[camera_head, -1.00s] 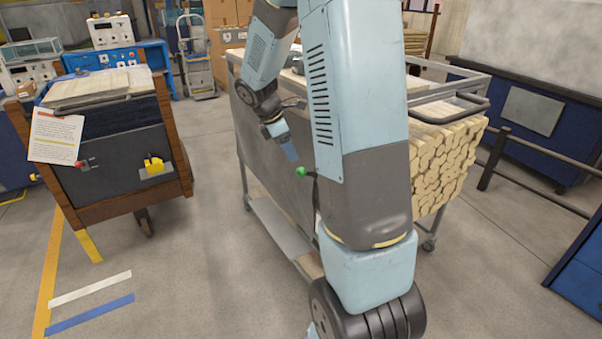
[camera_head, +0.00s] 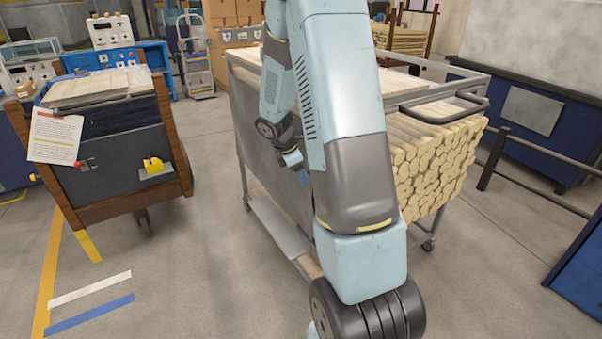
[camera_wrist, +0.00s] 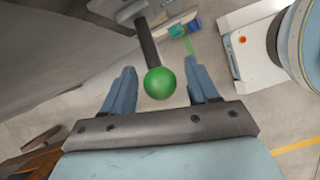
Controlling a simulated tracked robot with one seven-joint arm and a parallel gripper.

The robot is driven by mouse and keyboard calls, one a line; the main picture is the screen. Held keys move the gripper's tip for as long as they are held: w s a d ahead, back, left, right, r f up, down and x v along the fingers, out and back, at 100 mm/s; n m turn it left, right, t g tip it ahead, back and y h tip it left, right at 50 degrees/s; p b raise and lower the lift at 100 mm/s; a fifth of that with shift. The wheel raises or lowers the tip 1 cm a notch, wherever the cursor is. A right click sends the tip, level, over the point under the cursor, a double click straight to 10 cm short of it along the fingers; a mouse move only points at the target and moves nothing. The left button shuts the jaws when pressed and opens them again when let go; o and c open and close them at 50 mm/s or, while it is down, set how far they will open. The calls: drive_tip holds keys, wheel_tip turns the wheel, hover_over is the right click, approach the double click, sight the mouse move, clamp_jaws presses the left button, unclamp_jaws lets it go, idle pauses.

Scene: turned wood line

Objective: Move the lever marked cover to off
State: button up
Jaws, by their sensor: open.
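A lever with a round green knob (camera_wrist: 160,83) on a dark shaft (camera_wrist: 148,42) shows in the wrist view. My gripper (camera_wrist: 160,71) is open, with one blue finger on each side of the knob; contact cannot be told. In the head view my gripper (camera_head: 291,158) is beside the grey panel of the middle cart, and my arm hides the green knob. A small red-knobbed control (camera_head: 80,164) is on the dark front of the wooden cart at left. No cover or off marking is readable.
The middle cart (camera_head: 253,153) carries stacked turned wood. The wooden cart (camera_head: 117,207) at left bears a paper sheet (camera_head: 55,136) and a yellow part (camera_head: 153,165). A black rail (camera_head: 545,177) stands at right. Floor between the carts is clear.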

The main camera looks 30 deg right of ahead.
clamp_jaws()
idle(0.4)
